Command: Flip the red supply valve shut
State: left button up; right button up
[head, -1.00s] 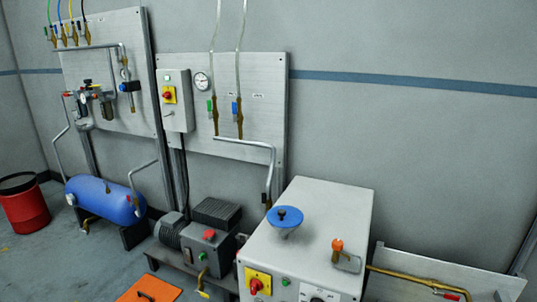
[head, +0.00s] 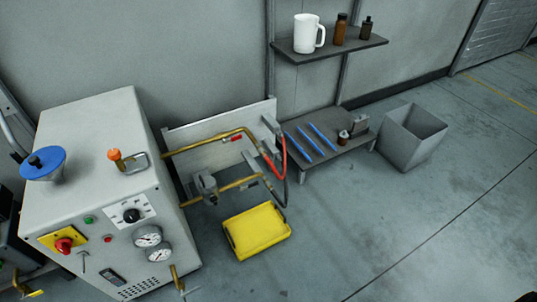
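A small red lever handle (head: 233,138) sits on the upper brass pipe (head: 205,146), in front of a pale panel to the right of the grey machine cabinet. It looks roughly in line with the pipe, but it is too small to tell its exact angle. A lower brass pipe (head: 232,187) runs below it with a grey fitting (head: 206,186) and a small dark handle. Neither of my grippers shows in the head view.
The grey cabinet (head: 95,150) carries a blue funnel (head: 50,166), an orange-knobbed part (head: 114,155), gauges and a red knob. A yellow tray (head: 257,232) lies on the floor below the pipes. A low bench (head: 330,162) and a grey bin (head: 412,137) stand right. Floor at front right is clear.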

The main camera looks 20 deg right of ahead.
aim_at(236, 138)
jog(key=z, duration=0.2)
jog(key=i+l, duration=0.2)
jog(key=i, duration=0.15)
jog(key=i+l, duration=0.2)
jog(key=i+l+z, duration=0.2)
jog(key=i+l, duration=0.15)
jog(key=i+l+z, duration=0.15)
jog(key=i, duration=0.45)
jog(key=l, duration=0.1)
